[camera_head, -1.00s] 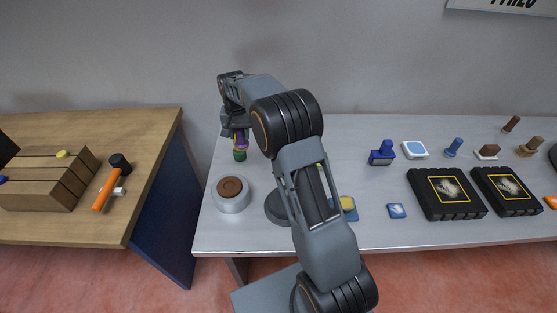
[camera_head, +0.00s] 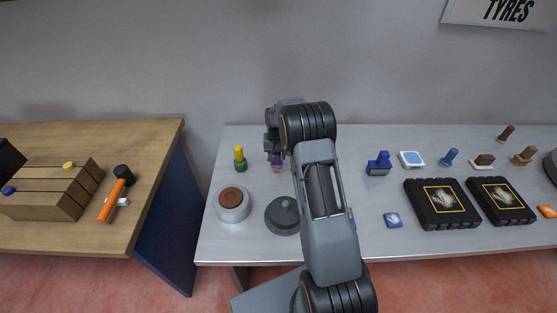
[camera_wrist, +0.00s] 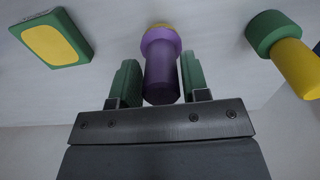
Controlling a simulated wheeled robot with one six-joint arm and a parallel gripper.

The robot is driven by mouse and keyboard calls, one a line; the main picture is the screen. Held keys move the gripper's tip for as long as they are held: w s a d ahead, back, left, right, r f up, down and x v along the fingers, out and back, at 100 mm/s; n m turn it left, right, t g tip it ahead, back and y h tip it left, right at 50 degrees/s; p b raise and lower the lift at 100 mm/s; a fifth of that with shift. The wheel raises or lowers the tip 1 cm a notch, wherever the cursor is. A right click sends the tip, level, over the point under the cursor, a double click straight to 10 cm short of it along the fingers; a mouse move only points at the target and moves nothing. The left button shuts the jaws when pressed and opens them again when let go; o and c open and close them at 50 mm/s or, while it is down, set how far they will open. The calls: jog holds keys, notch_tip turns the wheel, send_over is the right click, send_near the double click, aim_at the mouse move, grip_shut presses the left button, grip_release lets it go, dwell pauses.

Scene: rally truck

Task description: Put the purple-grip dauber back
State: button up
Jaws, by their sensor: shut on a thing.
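The purple-grip dauber (camera_wrist: 161,70) is between the two green fingers of my gripper (camera_wrist: 161,83) in the wrist view, with its yellowish foot pointing away from the palm. In the head view the dauber (camera_head: 277,164) shows as a small purple patch below my gripper (camera_head: 273,152), above the back left of the grey table. My gripper is shut on its grip. I cannot tell whether its foot touches the table. A yellow dauber with a green foot (camera_head: 240,159) stands to its left; it is also in the wrist view (camera_wrist: 284,48), at right. A green-framed yellow pad (camera_wrist: 57,39) lies at left there.
A round tin with a brown top (camera_head: 232,203) and a dark grey round weight (camera_head: 282,215) stand in front. My arm hides part of the table's middle.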

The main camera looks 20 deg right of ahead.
aim_at(278, 161)
jog(key=shift+s+d+f, duration=0.1)
jog(key=shift+d+f, duration=0.2)
jog(key=shift+d, duration=0.05)
jog(key=shift+f+p, duration=0.6)
jog(key=shift+f, duration=0.75)
jog(key=o, duration=1.2)
